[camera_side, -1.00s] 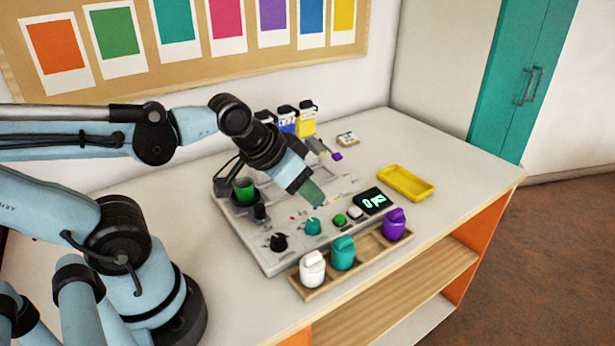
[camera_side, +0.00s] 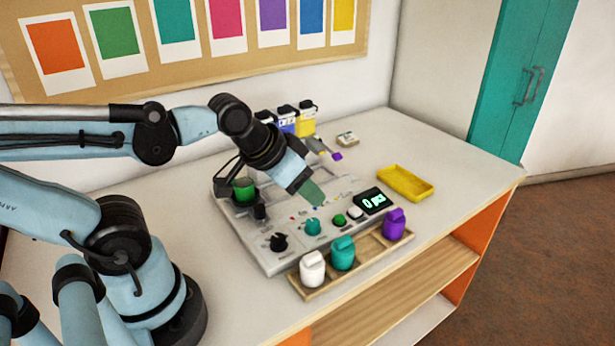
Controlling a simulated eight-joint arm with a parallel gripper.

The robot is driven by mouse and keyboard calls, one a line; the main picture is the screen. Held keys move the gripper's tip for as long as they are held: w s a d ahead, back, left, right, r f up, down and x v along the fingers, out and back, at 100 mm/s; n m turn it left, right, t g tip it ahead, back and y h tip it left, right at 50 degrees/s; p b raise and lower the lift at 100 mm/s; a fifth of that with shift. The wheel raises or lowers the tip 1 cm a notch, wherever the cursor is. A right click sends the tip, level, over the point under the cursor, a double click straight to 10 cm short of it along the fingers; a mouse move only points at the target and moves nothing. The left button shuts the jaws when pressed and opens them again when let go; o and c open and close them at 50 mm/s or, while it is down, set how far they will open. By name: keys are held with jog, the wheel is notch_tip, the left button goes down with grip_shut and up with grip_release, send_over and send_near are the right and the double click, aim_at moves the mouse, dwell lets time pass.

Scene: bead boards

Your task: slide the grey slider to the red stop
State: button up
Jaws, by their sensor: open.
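My gripper (camera_side: 315,198) reaches down over the grey panel board (camera_side: 262,250), its green fingertips close to the board's middle. Its jaws are open, and no object shows between them. Small coloured marks, red among them, lie on the board just left of the fingertips. They are too small to tell which is the red stop. I cannot pick out the grey slider for certain; my gripper and wrist cover part of the board.
A black knob (camera_side: 278,242), a teal knob (camera_side: 312,226), a green button (camera_side: 339,220) and a display (camera_side: 371,200) sit on the board. A wooden tray (camera_side: 371,248) with white, teal and purple pieces stands in front. A yellow tray (camera_side: 405,183) lies at right.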

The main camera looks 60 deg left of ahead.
jog(key=shift+o, duration=0.9)
jog(key=shift+s+a+n, duration=0.15)
jog(key=shift+a+n, duration=0.15)
jog(key=shift+a, duration=0.05)
jog(key=n+g+y, duration=0.3)
jog(key=n+g, duration=0.1)
jog(key=n, duration=0.4)
send_near(259, 207)
jog(key=shift+x, duration=4.25)
grip_shut()
